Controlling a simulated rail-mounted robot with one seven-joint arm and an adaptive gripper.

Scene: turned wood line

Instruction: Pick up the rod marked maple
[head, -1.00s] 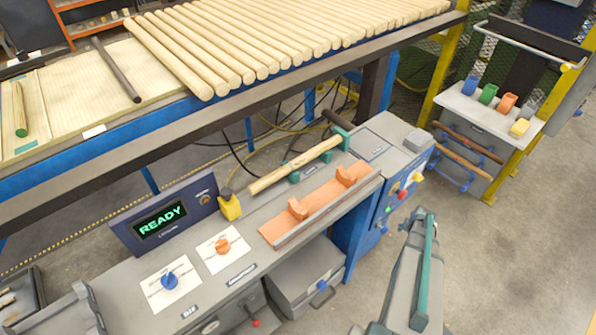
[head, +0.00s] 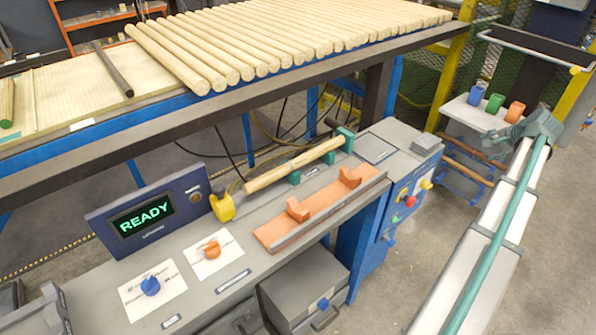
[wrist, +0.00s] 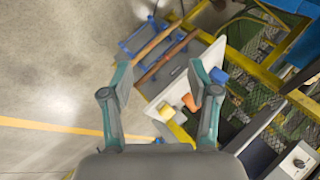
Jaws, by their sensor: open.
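No maple mark is readable in either view. Two brown rods lie on blue brackets on a side rack: the upper rod (head: 463,143) and the lower rod (head: 462,170). Their right ends are partly hidden in the head view. Both also show beyond my fingertips in the wrist view, one (wrist: 154,40) outside the other (wrist: 167,57). My gripper (wrist: 162,76) is open and empty, apart from the rods. In the head view my gripper (head: 532,127) is at the right, in front of the rack shelf. A pale rod (head: 295,166) lies in green holders on the machine bench.
Several pale rods (head: 290,35) cover the conveyor. Floor is clear by the rack.

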